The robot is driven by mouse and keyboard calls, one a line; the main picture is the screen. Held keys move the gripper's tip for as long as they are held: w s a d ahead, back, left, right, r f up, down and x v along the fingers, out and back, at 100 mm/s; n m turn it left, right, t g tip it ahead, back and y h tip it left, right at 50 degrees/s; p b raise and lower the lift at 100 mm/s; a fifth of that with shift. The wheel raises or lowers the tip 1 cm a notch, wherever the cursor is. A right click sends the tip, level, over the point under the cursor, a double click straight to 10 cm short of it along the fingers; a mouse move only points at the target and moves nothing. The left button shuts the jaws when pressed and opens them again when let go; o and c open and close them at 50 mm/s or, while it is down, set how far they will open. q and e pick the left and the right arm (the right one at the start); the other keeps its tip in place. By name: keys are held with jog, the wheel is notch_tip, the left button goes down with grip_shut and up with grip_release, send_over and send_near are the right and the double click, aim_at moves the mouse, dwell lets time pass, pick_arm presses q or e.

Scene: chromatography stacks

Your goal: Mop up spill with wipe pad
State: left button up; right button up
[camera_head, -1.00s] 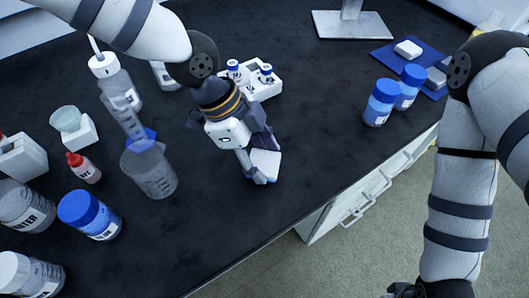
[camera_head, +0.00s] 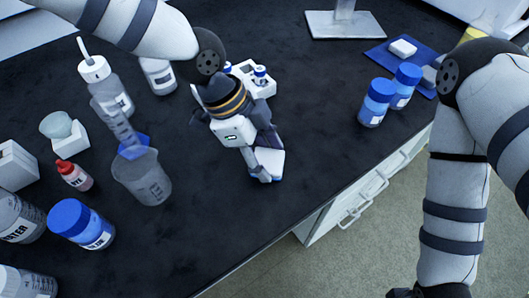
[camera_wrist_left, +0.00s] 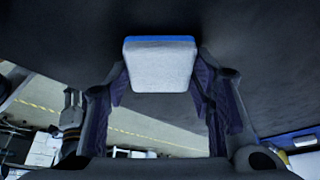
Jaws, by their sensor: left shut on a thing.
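My left gripper (camera_head: 263,168) is shut on a wipe pad (camera_head: 268,162), white with a blue layer. In the head view the pad is low over or on the black bench top, near its front edge; I cannot tell whether it touches. In the left wrist view the pad (camera_wrist_left: 160,65) sits between the fingertips, white face towards the camera and blue edge at the top. No spill shows clearly; the gripper and pad may hide it.
A beaker (camera_head: 142,178), a graduated cylinder (camera_head: 115,122) and several bottles stand to the left. A vial rack (camera_head: 262,84) is just behind the gripper. Two blue-capped jars (camera_head: 376,102) and a blue mat (camera_head: 378,52) are at the right. Bare bench lies between the gripper and the jars.

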dwell(0.3)
pick_arm(q)
notch_tip(320, 180, up, 7)
jog(key=shift+r+p, duration=0.1)
jog(key=shift+p, duration=0.75)
pick_arm(e)
jog(key=shift+w+r+t, duration=0.5)
jog(key=shift+w+r, duration=0.6)
jog(key=shift+w, duration=0.05)
